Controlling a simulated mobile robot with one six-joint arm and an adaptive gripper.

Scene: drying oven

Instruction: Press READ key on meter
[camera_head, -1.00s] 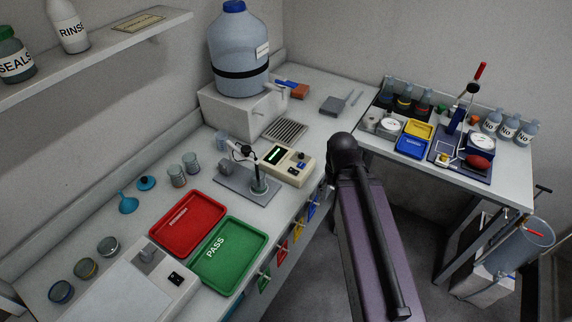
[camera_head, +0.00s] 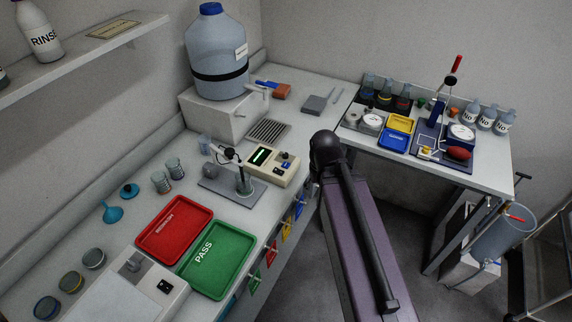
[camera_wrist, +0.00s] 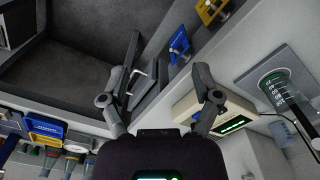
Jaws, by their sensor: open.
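The meter (camera_head: 272,165) is a cream box with a lit green display on the counter, right of a stand with a probe. Dark keys show on its face, but their labels are too small to read, so I cannot tell which is READ. In the wrist view the meter (camera_wrist: 210,108) lies to the right, partly behind the right finger. My gripper (camera_wrist: 158,90) is open and empty, its two fingers spread apart. In the head view my arm stands right of the meter, and the gripper itself is not clearly visible.
The probe stand (camera_head: 243,182) is close to the meter's left. A red tray (camera_head: 150,245) and a green PASS tray (camera_head: 190,285) lie nearer. A large blue-capped carboy (camera_head: 218,60) stands behind. Tags (camera_head: 287,230) hang on the counter front. A side table (camera_head: 480,182) stands right.

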